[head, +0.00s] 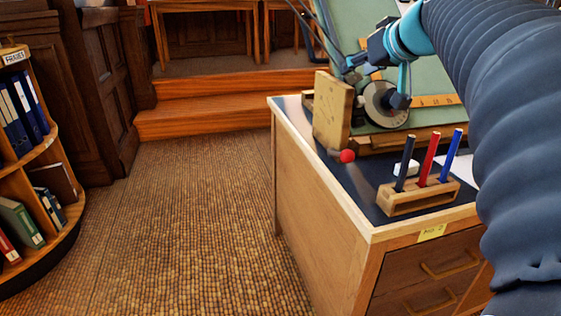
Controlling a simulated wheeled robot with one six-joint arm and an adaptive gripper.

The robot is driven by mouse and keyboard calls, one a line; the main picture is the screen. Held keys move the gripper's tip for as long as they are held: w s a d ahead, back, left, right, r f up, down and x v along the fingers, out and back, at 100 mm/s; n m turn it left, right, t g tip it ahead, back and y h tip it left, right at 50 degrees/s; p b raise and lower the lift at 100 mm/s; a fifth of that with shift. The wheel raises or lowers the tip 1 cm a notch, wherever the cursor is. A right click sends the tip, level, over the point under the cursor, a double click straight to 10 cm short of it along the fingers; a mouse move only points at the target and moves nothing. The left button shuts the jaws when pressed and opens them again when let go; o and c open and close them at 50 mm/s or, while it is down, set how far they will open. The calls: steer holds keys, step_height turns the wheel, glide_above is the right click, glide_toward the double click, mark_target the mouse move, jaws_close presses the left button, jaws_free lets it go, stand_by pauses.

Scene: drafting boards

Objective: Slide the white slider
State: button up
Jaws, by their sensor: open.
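I cannot make out a white slider for certain. A small white block (406,168) lies on the dark desk top behind the pen rack, partly hidden by it; I cannot tell whether it slides. An upright wooden panel (332,110) stands at the desk's far left corner, and a red ball knob (347,156) shows at its foot. My gripper (347,68) is small and dark, above and just right of the panel's top edge, in front of the green drafting board (350,20). It is open, and I see nothing held. Its fingers are hard to separate from the background.
A wooden pen rack (405,203) with black, red and blue pens stands near the desk's front edge. A grey disc (385,104) sits on the board's lower edge. A binder shelf (50,200) is at left. The floor (180,220) between shelf and desk is clear.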

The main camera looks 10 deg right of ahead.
steer(key=s+a+f+g+p, duration=0.1)
steer(key=s+a+f+g, duration=0.1)
steer(key=s+a+f, duration=0.5)
steer(key=s+a+f+g, duration=0.3)
steer(key=s+a+f, duration=0.4)
steer(key=s+f, duration=0.3)
steer(key=shift+f+p, duration=0.35)
steer(key=shift+f, duration=1.45)
steer(key=s+f+g, duration=0.1)
steer(key=s+f, duration=0.5)
steer(key=f, duration=0.1)
steer(key=shift+a+g+h, duration=0.3)
steer(key=shift+a+h, duration=0.1)
steer(key=shift+a, duration=0.05)
